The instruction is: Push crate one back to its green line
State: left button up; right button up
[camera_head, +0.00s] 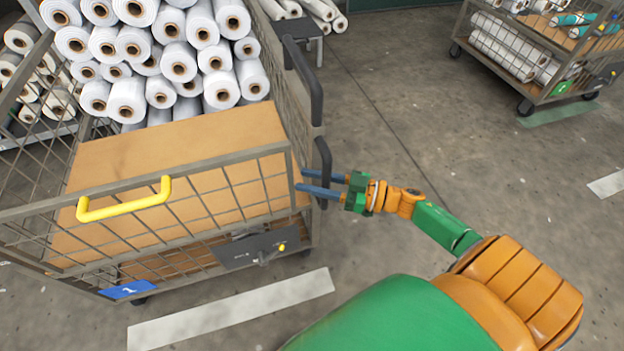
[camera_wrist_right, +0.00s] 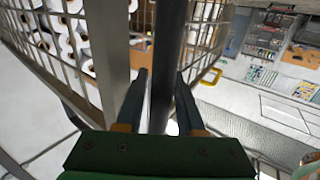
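Crate one (camera_head: 190,178) is a wire-mesh cart on the left of the head view, with a blue "1" plate (camera_head: 128,289) and a yellow handle (camera_head: 124,207). White rolls (camera_head: 178,62) and a brown board lie in it. My right gripper (camera_head: 309,183) is at its right side, by a dark upright handle (camera_head: 323,165). In the right wrist view, the fingers (camera_wrist_right: 160,85) are apart on either side of a dark upright bar (camera_wrist_right: 168,50), with a gap showing on the left. A green floor strip (camera_head: 558,113) lies by another cart; none shows beside crate one. My left gripper is not in view.
A second mesh cart (camera_head: 525,65) with rolls stands at the upper right. A white floor strip (camera_head: 230,310) lies in front of crate one. More rolls on a rack (camera_head: 310,15) stand behind. The floor (camera_head: 430,90) between the carts is clear.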

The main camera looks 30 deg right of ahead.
grip_shut()
dwell(1.4)
